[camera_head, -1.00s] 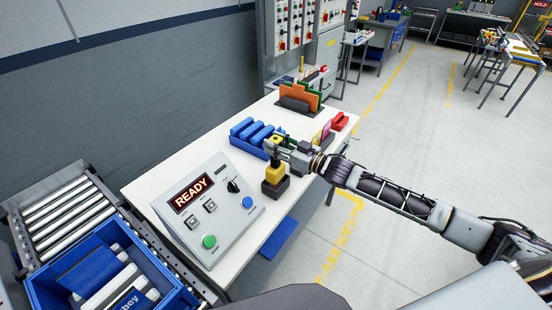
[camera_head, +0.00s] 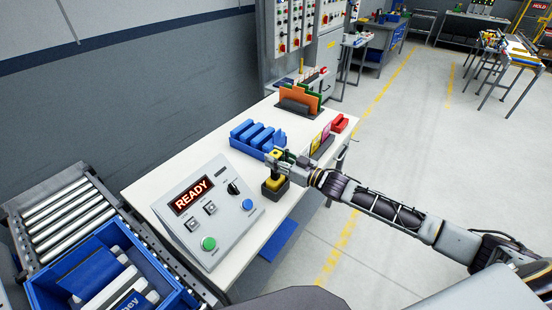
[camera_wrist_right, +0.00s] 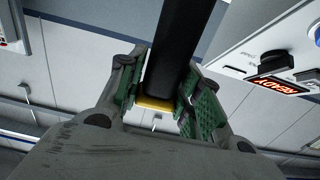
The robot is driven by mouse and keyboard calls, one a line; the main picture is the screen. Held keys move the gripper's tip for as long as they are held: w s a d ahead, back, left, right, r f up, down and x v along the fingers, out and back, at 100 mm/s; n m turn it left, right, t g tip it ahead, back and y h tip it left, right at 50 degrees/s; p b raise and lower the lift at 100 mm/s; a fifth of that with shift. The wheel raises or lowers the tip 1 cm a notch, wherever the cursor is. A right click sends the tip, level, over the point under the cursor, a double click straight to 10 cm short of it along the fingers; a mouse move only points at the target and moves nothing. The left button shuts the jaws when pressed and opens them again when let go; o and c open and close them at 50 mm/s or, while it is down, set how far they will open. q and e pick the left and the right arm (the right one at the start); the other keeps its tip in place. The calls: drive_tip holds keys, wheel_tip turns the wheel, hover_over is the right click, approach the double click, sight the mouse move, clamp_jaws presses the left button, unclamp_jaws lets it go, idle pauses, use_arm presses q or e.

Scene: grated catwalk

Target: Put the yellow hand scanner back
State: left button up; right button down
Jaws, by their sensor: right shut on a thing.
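The yellow hand scanner (camera_head: 274,183) is upright at the front of the white table, its yellow lower part sitting low in a dark holder (camera_head: 275,193). My right gripper (camera_head: 273,161) is above the holder and shut on the scanner's dark upper part. In the right wrist view, the scanner's black grip (camera_wrist_right: 180,50) stands between the green finger pads (camera_wrist_right: 165,98), with a bit of yellow beside it. How deep the scanner sits in the holder is partly hidden. My left gripper is not in view.
A grey control panel reading READY (camera_head: 205,210) stands just left of the holder. A blue crate (camera_head: 80,298) sits at lower left by a roller conveyor (camera_head: 70,212).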

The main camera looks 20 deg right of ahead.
drive_tip(key=shift+f, duration=0.15)
drive_tip(key=c, duration=1)
unclamp_jaws()
drive_tip(key=shift+b+v, duration=0.35)
drive_tip(key=shift+v, duration=5.65)
